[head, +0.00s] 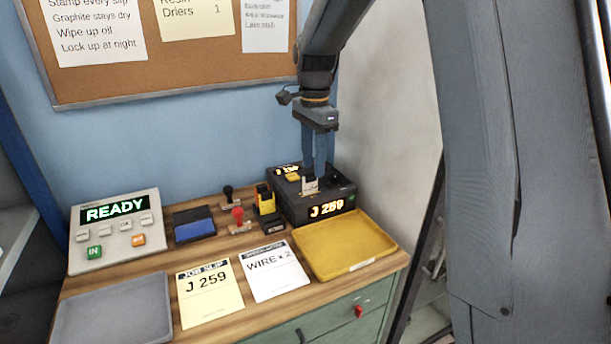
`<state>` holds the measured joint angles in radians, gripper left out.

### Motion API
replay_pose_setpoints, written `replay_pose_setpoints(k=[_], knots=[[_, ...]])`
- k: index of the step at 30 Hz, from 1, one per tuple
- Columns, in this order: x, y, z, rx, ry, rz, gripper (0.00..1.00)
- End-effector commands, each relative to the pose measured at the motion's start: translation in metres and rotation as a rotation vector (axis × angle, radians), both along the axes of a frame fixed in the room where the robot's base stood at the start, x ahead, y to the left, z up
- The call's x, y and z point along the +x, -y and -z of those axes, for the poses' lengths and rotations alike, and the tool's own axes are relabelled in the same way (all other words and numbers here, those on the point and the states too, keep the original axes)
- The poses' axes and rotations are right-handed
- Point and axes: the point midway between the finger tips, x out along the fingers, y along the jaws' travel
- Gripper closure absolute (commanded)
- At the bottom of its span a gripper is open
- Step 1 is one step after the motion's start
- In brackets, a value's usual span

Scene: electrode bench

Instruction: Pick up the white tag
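A small whitish tag (310,187) stands at the front top of a black machine (345,191) whose lit display reads "J 259". My gripper (314,172) reaches down over the machine, its fingertips right at or just above the tag. The two fingers look close together with a narrow gap. The picture is too small to tell whether they touch or grip the tag. The tag's lower edge meets the machine's top, and its back is hidden.
A yellow tray (345,247) lies in front of the machine, and a grey tray (115,312) at front left. A "READY" console (118,236), blue pad (193,224), red-knobbed stamp (238,217), yellow job slip (208,293) and white wire sheet (273,271) share the bench. A wall stands close behind.

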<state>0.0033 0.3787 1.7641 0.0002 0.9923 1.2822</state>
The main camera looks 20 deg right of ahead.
Motion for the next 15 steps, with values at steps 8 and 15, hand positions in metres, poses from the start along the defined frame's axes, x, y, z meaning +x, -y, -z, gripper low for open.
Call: replay_pose_setpoints(k=[8,15], knots=[[0.012,0.002,0.008,0.0,-0.01,0.094,0.66],[0.01,0.002,0.031,-0.001,-0.011,0.093,0.66]])
